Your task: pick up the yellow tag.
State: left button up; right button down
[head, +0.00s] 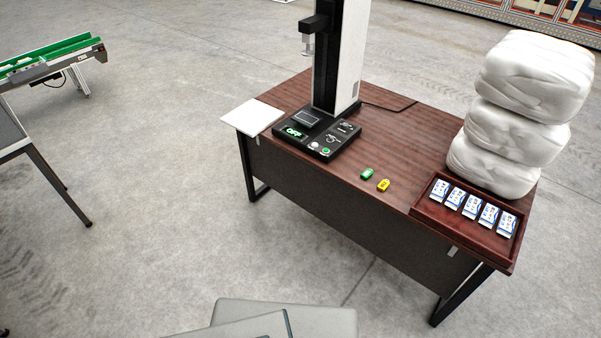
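The yellow tag (383,185) lies flat on the brown wooden desk (405,135), near its front edge. A green tag (367,174) lies just to its left and a little farther back, apart from it. Neither of my grippers shows in the head view, so nothing is seen touching or holding the yellow tag.
A black and white column device (335,70) with a control base stands left of the tags. A dark red tray (432,207) with several blue-white packets is at the right, stacked white bundles (530,85) behind. White sheets (252,117) lie at the left; a green conveyor (55,52) stands far left.

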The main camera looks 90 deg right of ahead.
aim_at(384, 183)
jog(key=z, duration=3.55)
